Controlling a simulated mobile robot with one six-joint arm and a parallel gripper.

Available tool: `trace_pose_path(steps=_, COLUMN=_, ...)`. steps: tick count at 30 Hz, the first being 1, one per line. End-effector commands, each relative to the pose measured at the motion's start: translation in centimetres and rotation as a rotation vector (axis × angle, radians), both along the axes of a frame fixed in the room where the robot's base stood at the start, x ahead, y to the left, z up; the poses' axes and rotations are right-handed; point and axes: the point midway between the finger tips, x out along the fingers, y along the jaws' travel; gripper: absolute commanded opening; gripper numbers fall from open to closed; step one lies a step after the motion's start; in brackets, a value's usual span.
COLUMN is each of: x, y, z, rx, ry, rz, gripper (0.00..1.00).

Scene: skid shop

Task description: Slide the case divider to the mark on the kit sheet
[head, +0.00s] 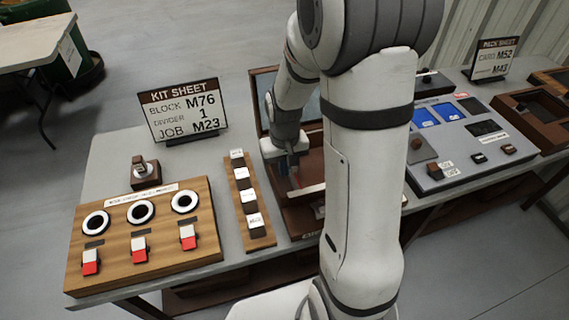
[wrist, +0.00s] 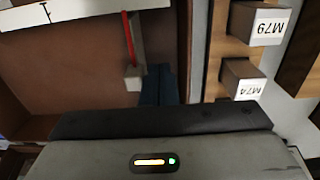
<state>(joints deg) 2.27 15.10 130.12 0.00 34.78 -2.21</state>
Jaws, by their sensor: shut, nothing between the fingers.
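The kit sheet (head: 183,110) stands at the back left of the bench and reads Block M76, Divider 1, Job M23. The open brown case (head: 297,222) is partly hidden behind my arm. In the wrist view, what looks like the divider (wrist: 137,40) is a pale strip with a red edge and a grey end piece. Divider marks are not readable.
A wooden strip with several labelled blocks (head: 242,190) lies left of the case. A wooden board with rings and red-and-white switches (head: 140,211) is farther left. A grey panel (head: 465,150) and the pack sheet (head: 493,59) are on the right. A pale bar (wrist: 90,8) crosses the case in the wrist view.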

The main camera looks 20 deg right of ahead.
Motion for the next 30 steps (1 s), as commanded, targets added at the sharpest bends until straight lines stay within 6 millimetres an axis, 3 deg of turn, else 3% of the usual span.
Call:
trace_pose_path(steps=17, x=0.0, y=-0.1, z=-0.5, rx=0.000, ry=0.000, rz=0.000, gripper=0.00)
trace_pose_path(steps=30, x=0.0, y=-2.0, z=-0.5, rx=0.000, ry=0.000, rz=-0.002, gripper=0.00)
